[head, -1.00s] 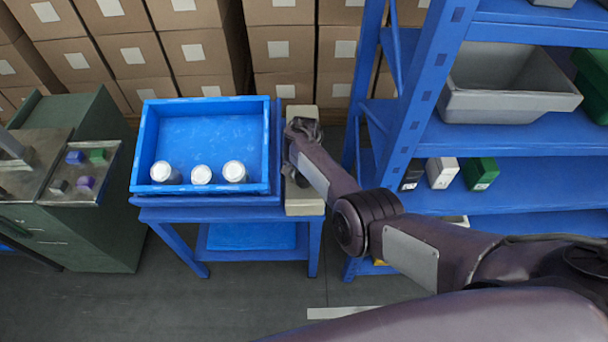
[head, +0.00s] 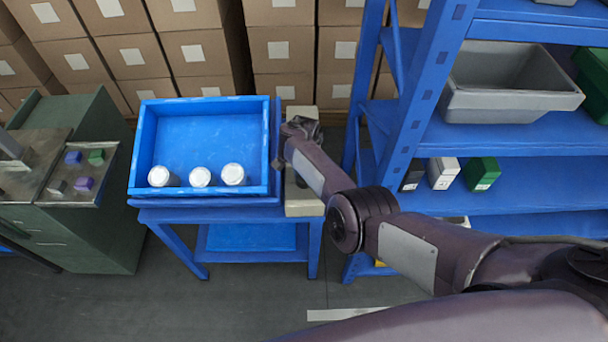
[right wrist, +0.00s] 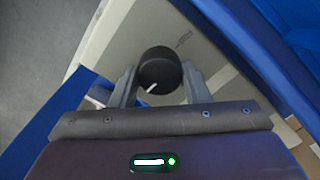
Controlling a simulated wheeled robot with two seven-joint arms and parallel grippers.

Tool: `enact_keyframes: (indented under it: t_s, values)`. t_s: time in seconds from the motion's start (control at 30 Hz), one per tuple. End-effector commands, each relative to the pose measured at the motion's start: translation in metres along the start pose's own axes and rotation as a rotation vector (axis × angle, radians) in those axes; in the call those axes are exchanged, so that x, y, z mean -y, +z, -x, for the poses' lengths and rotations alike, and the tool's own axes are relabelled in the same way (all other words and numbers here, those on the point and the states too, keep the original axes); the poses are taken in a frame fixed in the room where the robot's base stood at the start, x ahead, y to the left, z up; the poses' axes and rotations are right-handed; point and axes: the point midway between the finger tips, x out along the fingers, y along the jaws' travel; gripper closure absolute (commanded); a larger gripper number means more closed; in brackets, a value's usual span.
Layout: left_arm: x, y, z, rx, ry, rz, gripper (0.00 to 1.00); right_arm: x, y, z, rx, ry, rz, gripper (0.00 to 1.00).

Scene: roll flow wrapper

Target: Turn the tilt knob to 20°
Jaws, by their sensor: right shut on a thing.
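The black round tilt knob (right wrist: 160,68) sits on a beige panel (right wrist: 185,22) in the right wrist view. Its white pointer line points down and to the left. My right gripper (right wrist: 158,82) has one finger on each side of the knob and is shut on it. In the head view my right gripper (head: 301,130) is over the beige strip (head: 305,203) beside the blue tilt table, and hides the knob there. The blue tray (head: 205,103) holds three white-capped bottles (head: 200,177) along its near side. My left gripper is not in view.
A blue shelf rack (head: 400,120) with bins and small boxes stands close on the right of my right arm. A green cabinet (head: 95,235) with small coloured blocks is at the left. Cardboard boxes (head: 200,50) fill the back.

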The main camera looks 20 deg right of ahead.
Motion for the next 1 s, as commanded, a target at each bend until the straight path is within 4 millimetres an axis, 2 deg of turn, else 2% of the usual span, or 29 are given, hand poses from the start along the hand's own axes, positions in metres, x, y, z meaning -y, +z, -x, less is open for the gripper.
enact_keyframes:
  t_s: [0.13, 0.17, 0.3, 0.57, 0.67, 1.0]
  values:
    - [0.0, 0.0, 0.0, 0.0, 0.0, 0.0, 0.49, 0.0, 0.001, 0.0, 0.002, 0.001, 0.0, 0.81]
    - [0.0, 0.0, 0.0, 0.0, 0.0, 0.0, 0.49, 0.0, 0.001, 0.0, 0.002, 0.001, 0.0, 0.55]
    - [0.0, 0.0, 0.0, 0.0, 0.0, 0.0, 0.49, 0.0, 0.001, 0.0, 0.001, 0.0, 0.0, 0.37]
    - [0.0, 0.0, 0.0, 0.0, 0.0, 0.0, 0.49, 0.0, 0.0, 0.0, 0.001, 0.0, 0.001, 0.36]
    - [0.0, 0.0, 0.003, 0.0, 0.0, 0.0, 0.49, 0.001, 0.0, 0.006, -0.001, -0.001, 0.0, 0.36]
    - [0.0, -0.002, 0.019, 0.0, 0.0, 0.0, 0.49, 0.001, 0.0, 0.061, -0.002, -0.001, 0.001, 0.36]
